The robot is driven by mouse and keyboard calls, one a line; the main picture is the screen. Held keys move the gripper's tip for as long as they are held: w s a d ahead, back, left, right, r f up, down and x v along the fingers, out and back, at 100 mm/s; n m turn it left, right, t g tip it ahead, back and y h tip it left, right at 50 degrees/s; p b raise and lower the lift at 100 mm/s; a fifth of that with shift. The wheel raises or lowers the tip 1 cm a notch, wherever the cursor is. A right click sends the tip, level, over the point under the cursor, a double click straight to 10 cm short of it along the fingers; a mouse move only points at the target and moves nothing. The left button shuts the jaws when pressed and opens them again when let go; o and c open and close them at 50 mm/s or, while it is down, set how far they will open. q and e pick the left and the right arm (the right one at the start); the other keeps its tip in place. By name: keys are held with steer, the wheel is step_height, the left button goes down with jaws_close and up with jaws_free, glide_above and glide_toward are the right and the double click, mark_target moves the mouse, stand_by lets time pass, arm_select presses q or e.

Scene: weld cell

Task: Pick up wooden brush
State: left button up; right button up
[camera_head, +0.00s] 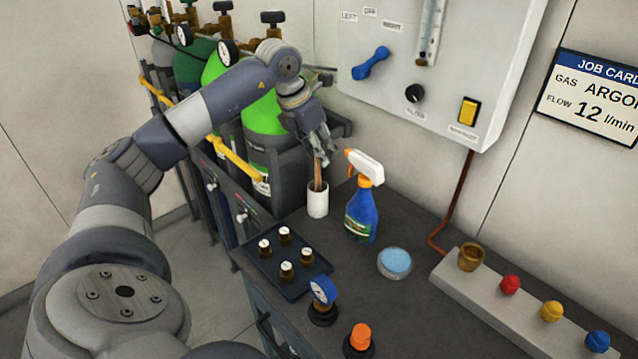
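The wooden brush (318,177) stands upright in a white cup (317,203) on the dark bench top. Only a short brown length of it shows above the cup's rim. My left gripper (322,157) points down right over the cup, with its fingers at the upper end of the brush. The fingers hide the top of the brush, and I cannot tell whether they touch or grip it. My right gripper is not in view.
A blue spray bottle (362,205) with a white head stands close right of the cup. A tray of knobs (282,268), a round blue-topped tin (395,263) and a gauge (323,298) are nearer. Green gas cylinders (262,115) stand behind left; a wall panel (440,60) is behind.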

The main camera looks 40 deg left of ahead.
mark_target(318, 179)
arm_select(q)
steer(key=x, duration=0.3)
steer(key=shift+s+f+p, duration=0.25)
steer(key=shift+f+p, duration=0.1)
steer(key=shift+p, duration=0.05)
steer(key=shift+w+f, duration=0.2)
steer(key=shift+f, duration=0.15)
steer(key=shift+s, duration=0.1)
steer(key=c, duration=0.6)
jaws_close()
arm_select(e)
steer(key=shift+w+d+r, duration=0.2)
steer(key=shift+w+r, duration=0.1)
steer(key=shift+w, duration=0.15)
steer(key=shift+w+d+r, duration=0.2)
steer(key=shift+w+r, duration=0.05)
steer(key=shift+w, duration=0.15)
arm_select(q)
steer(key=shift+r, duration=0.1)
